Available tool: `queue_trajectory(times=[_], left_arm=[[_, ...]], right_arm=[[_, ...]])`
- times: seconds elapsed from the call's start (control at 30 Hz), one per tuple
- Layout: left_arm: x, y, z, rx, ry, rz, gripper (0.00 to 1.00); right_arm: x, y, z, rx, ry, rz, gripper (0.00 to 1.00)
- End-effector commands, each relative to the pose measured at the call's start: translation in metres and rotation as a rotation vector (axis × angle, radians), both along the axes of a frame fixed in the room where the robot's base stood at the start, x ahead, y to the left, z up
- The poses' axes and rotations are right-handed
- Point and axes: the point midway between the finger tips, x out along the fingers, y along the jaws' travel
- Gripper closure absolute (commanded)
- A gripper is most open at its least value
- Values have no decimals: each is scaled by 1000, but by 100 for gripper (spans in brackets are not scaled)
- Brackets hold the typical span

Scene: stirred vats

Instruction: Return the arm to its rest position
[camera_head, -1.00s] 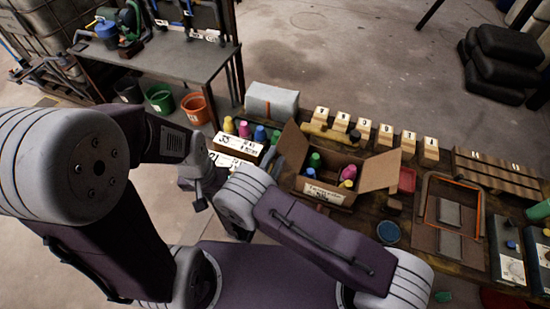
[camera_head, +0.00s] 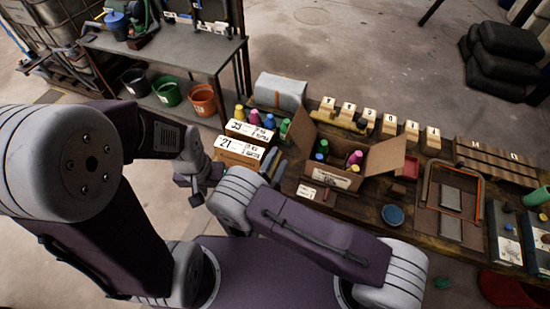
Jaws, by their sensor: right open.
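My right arm (camera_head: 320,240) is folded low in the front centre. Its gripper (camera_head: 273,167) shows partly behind the elbow, as narrow strips between the labelled boxes and the open carton. It is open, with nothing seen between its fingers. My left arm (camera_head: 75,160) bends in from the left. Its gripper (camera_head: 197,182) hangs near the bench's left end, and its fingertips are not clear.
The bench holds an open carton (camera_head: 393,157) of coloured bottles, white-labelled boxes (camera_head: 237,150), numbered wooden blocks (camera_head: 390,124), a blue dish (camera_head: 393,215) and an orange-rimmed tray (camera_head: 480,205). Buckets (camera_head: 203,100) stand under a grey side table (camera_head: 170,52).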

Motion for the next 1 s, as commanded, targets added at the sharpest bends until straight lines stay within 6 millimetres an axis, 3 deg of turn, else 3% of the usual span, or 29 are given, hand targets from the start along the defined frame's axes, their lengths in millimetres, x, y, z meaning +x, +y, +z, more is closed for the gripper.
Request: queue_trajectory(times=[0.33, 0.4, 0.47, 0.53, 0.6, 0.67, 0.7, 0.77, 0.8, 0.87, 0.93, 1.0], left_arm=[[0, 0, 0, 0, 0, 0, 64], [0, 0, 0, 0, 0, 0, 64], [0, 0, 0, 0, 0, 0, 64], [0, 0, -1, 0, 0, 0, 64], [0, 0, -2, 0, 0, 0, 64], [0, 0, -2, 0, -1, 0, 64], [0, 0, -2, 0, -1, 0, 64], [0, 0, -3, 0, 0, 0, 64], [0, 0, -3, 0, 0, 0, 64], [0, 0, -3, 0, 0, 0, 64], [0, 0, -4, 0, 0, 0, 64], [0, 0, -4, 0, 0, 0, 64]], right_arm=[[1, -1, 0, 0, 1, -3, 51], [7, -11, 1, 4, -2, -34, 51], [23, -29, 17, 45, -25, -103, 51], [50, -60, 53, 126, -77, -215, 51], [63, -111, 93, 198, -135, -370, 51], [59, -163, 117, 266, -162, -535, 51], [49, -198, 130, 331, -183, -655, 51], [22, -248, 141, 475, -237, -849, 51], [-2, -277, 143, 598, -291, -987, 51], [-48, -311, 140, 827, -423, -1216, 51], [-109, -326, 124, 1164, -692, -1523, 51], [-156, -305, 101, 1520, -1113, -1839, 51]])
